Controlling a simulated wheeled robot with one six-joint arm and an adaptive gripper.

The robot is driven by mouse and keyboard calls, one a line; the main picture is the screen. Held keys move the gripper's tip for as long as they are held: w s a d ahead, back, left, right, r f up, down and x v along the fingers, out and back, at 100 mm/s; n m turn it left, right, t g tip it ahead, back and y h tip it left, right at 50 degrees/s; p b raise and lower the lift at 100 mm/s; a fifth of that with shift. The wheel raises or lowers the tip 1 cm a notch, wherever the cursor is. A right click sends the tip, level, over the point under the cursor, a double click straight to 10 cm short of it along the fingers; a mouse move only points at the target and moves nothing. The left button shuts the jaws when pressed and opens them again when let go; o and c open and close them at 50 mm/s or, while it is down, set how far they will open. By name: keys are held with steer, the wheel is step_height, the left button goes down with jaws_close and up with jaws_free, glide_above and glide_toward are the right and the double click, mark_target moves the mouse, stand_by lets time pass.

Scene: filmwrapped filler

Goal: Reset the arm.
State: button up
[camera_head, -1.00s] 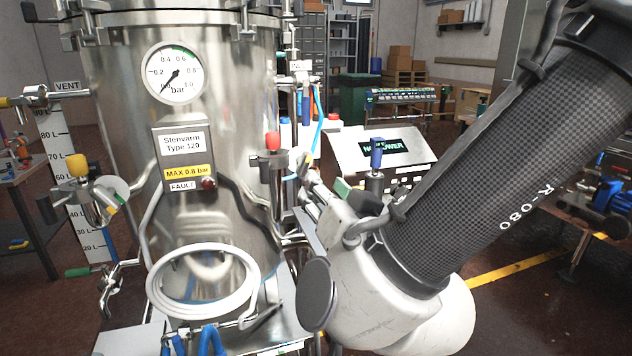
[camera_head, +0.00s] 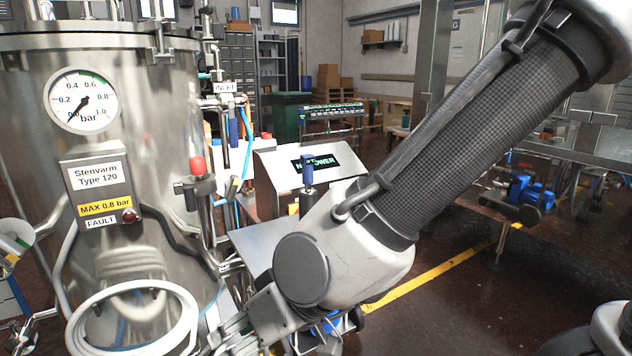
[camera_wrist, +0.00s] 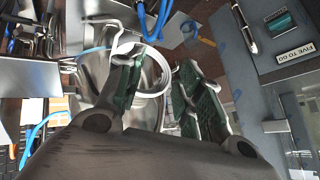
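My arm crosses the right half of the head view, with its wrist bent down to the left in front of the steel vessel's (camera_head: 150,190) lower right side. My gripper (camera_wrist: 160,68) shows in the wrist view with two green-padded fingers spread apart. I see nothing clamped between them. A white hose loop (camera_wrist: 141,94) shows behind and beside the left finger; I cannot tell whether they touch. In the head view the white hose coil (camera_head: 187,310) hangs low on the vessel front, left of my wrist. The fingertips cannot be made out in the head view.
A console with a lit display (camera_head: 316,163) stands behind my wrist. A red-topped valve (camera_head: 198,185) and hoses line the vessel's right side. A steel table (camera_head: 590,145) with a blue pump (camera_head: 527,190) stands at right. Floor along the yellow line (camera_head: 440,268) looks open.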

steer(key=w+d+r+h, duration=0.1)
steer(key=w+d+h, duration=0.1)
steer(key=d, duration=0.6)
steer(key=w+d+r+m+h, duration=0.1)
steer(key=w+d+r, duration=0.15)
steer(key=d, duration=0.55)
steer(key=w+d+r+h, duration=0.1)
steer(key=w+d+h, duration=0.15)
steer(key=d, duration=0.55)
steer(key=d+r+m+t+h, duration=0.1)
steer(key=d+r+m, duration=0.2)
steer(key=d, duration=0.8)
steer(key=d+r+m+t+h, duration=0.1)
steer(key=d+r+m, duration=0.2)
steer(key=d, duration=0.9)
steer(key=shift+s+r+m+t+h, duration=0.3)
steer(key=shift+s+r+m+h, duration=0.1)
steer(key=shift+m, duration=0.8)
steer(key=shift+o, duration=0.2)
